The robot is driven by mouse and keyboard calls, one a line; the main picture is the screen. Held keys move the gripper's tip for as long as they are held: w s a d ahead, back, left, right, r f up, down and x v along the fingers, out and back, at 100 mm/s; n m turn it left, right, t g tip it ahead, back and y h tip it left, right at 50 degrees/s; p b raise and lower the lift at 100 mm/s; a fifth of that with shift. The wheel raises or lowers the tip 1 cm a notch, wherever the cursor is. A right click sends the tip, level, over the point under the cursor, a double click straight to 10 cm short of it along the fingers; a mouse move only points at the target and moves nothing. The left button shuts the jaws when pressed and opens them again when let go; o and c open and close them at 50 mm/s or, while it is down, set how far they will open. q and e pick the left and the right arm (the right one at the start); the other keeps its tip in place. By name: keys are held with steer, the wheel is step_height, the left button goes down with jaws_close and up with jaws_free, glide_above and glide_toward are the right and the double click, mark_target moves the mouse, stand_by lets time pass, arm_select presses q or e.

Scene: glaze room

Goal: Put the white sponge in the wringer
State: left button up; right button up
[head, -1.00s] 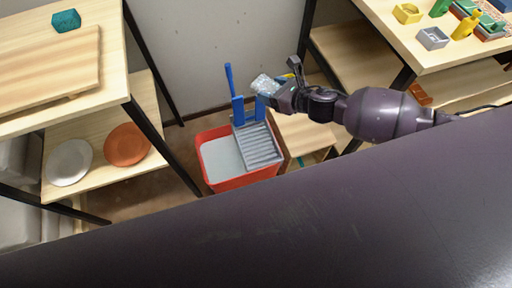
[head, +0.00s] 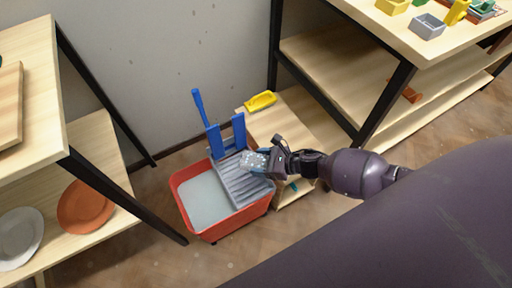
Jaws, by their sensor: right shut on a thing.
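The white sponge (head: 254,161), pale and speckled, is held in my right gripper (head: 265,161) in the head view. The gripper is shut on it. The sponge appears over the upper right part of the grey ribbed wringer (head: 240,185), which has blue uprights and a blue handle (head: 201,107). I cannot tell whether the sponge touches the wringer. The wringer sits on the right side of a red bucket (head: 190,225) with pale liquid in it. My left gripper is out of view.
A low wooden shelf with a yellow scoop-like item (head: 260,101) stands behind and right of the bucket. A wooden rack with an orange plate (head: 85,206) and a white plate (head: 20,237) is at left. A table with yellow and grey containers (head: 428,26) is at upper right.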

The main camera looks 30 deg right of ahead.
steer(key=f+b, duration=0.3)
steer(key=f, duration=0.7)
steer(key=shift+s+f+b, duration=0.15)
steer(key=shift+s+b, duration=0.05)
steer(key=shift+b, duration=0.15)
steer(key=shift+f, duration=0.35)
steer(key=shift+w+r, duration=0.2)
steer(key=shift+w, duration=0.05)
steer(key=shift+s+f, duration=0.1)
steer(key=shift+f, duration=0.15)
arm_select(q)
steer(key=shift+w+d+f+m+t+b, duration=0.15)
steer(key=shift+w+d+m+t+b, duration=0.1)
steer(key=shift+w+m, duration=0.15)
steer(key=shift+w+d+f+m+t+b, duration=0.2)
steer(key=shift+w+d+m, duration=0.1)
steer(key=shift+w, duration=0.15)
arm_select(e)
steer(key=shift+f, duration=0.2)
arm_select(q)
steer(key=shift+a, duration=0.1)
arm_select(e)
steer(key=shift+f, duration=0.2)
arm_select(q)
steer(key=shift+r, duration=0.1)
